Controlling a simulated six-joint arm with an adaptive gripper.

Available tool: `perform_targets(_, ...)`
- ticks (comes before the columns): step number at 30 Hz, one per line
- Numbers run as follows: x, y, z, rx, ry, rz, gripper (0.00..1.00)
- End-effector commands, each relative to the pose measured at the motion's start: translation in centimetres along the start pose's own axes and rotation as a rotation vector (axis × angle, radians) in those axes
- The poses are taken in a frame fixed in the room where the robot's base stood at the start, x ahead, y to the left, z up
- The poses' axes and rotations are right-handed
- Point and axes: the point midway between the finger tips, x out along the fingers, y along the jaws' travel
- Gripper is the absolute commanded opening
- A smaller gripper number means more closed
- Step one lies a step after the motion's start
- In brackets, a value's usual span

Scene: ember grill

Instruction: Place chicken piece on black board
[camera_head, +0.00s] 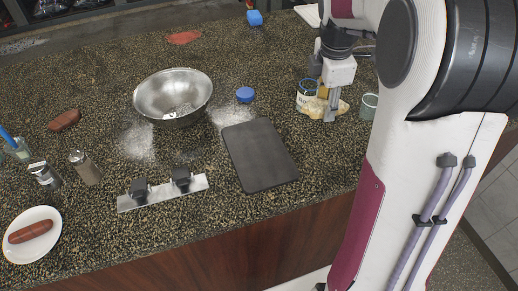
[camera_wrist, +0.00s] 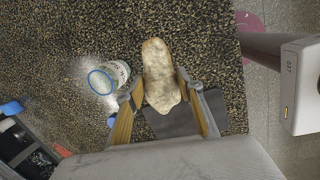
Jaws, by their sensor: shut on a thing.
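The chicken piece is pale yellow-beige and elongated. In the wrist view the chicken piece (camera_wrist: 160,70) lies lengthwise between the two fingertips of my gripper (camera_wrist: 160,90), which touch its sides. In the head view my gripper (camera_head: 329,115) points down at the right part of the counter, with the chicken piece (camera_head: 343,106) partly hidden behind the fingers. Whether it is clear of the counter is hard to tell. The black board (camera_head: 261,156) lies flat and empty to the left of my gripper. Part of the board (camera_wrist: 172,124) also shows between the fingers in the wrist view.
A labelled jar (camera_head: 305,101) stands close beside my gripper on the left, and a greenish cup (camera_head: 369,105) on the right.

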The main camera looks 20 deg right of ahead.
Motion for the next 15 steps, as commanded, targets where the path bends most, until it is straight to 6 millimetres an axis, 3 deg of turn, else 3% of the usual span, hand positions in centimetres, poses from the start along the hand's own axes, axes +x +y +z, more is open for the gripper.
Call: perform_targets(15, -2.1, -0.1, -11.8, -0.275, 0.045, 0.037, 0.12)
